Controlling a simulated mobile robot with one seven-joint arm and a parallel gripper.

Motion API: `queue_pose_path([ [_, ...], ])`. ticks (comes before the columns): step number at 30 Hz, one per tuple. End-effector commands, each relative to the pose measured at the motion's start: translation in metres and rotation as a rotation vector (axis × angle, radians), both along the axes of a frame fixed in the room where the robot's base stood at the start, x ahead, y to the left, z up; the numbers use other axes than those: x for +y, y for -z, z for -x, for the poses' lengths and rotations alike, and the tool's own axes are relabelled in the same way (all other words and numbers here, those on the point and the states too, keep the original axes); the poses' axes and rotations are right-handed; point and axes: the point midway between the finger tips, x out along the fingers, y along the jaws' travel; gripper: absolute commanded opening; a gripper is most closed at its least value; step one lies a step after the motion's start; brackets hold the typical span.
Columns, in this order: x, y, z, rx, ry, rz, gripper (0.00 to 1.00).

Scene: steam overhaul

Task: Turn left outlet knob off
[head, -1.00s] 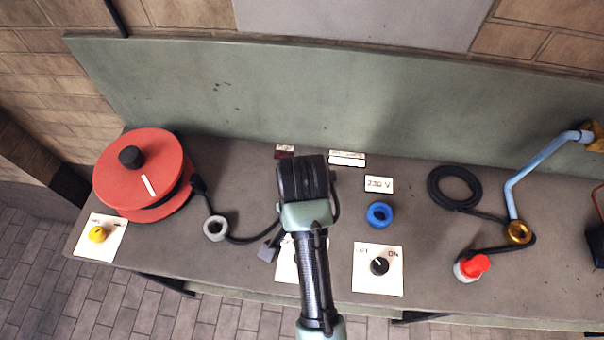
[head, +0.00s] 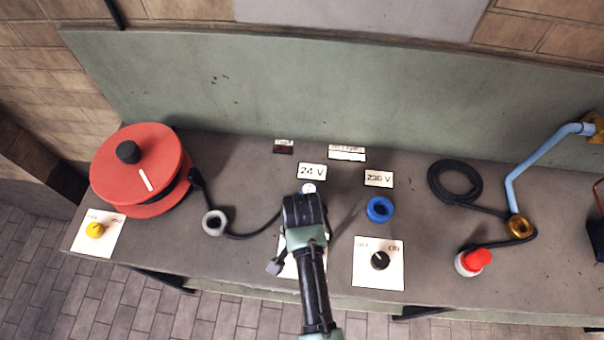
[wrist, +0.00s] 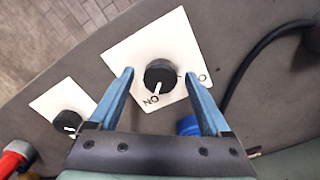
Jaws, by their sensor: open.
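The left outlet knob (wrist: 160,76) is black with a white pointer line and sits on a white plate (wrist: 128,55). In the wrist view its line points toward the upside-down ON lettering. My gripper (wrist: 160,73) is open, with one blue finger on each side of the knob. Whether the fingers touch it I cannot tell. In the head view my gripper (head: 305,210) hides this knob, and only a strip of its plate (head: 289,267) shows. The 24 V label (head: 312,171) stands behind it.
The right outlet knob (head: 380,260) sits under the 230 V label (head: 379,179) and a blue socket (head: 379,209). A grey ring plug (head: 215,223) on a black cable lies left of my gripper. A red reel (head: 142,168) and a yellow knob (head: 95,230) are farther left.

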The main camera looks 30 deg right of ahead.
Motion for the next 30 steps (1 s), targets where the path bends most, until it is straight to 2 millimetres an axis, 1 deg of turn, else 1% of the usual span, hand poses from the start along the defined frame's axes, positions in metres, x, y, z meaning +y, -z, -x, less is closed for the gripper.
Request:
queue_pose_path([
  [4,-0.0001,-0.0003,-0.0003,0.000,0.000,0.000,0.81],
  [5,-0.0001,-0.0003,-0.0003,0.000,0.000,0.000,0.80],
  [6,-0.0001,-0.0004,-0.0003,0.000,0.000,0.000,0.72],
  [8,-0.0001,-0.0004,-0.0003,0.000,0.000,0.000,0.62],
  [12,-0.0001,-0.0006,-0.0003,0.000,0.000,0.000,0.36],
  [17,-0.0001,-0.0006,-0.0002,0.000,0.000,0.000,0.08],
  [18,-0.0001,-0.0007,-0.0002,0.000,0.000,0.000,0.01],
  [25,-0.0002,-0.0012,-0.0001,0.000,-0.014,0.000,0.00],
  [30,-0.0003,-0.0025,-0.0001,0.001,-0.067,0.000,0.00],
])
